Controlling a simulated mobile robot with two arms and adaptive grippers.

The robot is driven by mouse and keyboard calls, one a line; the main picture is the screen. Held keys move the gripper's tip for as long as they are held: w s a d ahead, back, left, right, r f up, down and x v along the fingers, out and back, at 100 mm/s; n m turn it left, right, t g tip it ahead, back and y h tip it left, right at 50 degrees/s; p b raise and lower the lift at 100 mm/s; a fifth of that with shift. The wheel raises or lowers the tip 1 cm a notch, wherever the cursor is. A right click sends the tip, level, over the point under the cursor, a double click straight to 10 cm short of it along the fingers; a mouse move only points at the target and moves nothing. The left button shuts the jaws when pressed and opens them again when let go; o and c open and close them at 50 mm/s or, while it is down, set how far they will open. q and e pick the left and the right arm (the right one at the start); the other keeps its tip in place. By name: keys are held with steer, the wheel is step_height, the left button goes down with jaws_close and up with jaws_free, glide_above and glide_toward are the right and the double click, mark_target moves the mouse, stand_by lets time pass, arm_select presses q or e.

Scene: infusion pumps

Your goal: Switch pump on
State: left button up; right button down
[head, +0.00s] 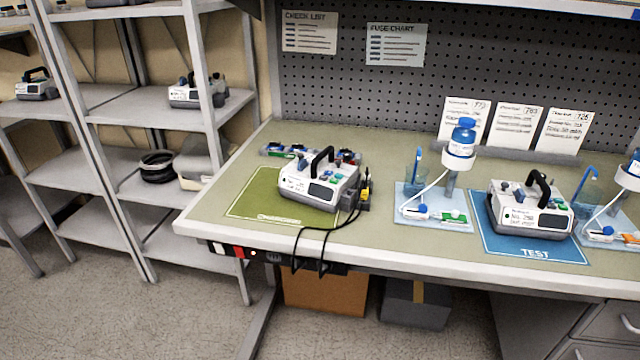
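A white and grey infusion pump (318,184) with a black carry handle stands on the green mat (248,205) at the left of the bench. A black cable with a yellow part is at its right side and hangs over the front edge. A second similar pump (531,208) stands on the blue TEST mat (548,247) at the right. Its label is too small to read surely. I cannot tell whether either pump is on. Neither of my grippers is in view.
Stands with blue-capped bottles (460,145) and clear trays flank the TEST mat. A strip of small parts (284,153) lies behind the left pump. Shelves (120,105) at the left hold more pumps.

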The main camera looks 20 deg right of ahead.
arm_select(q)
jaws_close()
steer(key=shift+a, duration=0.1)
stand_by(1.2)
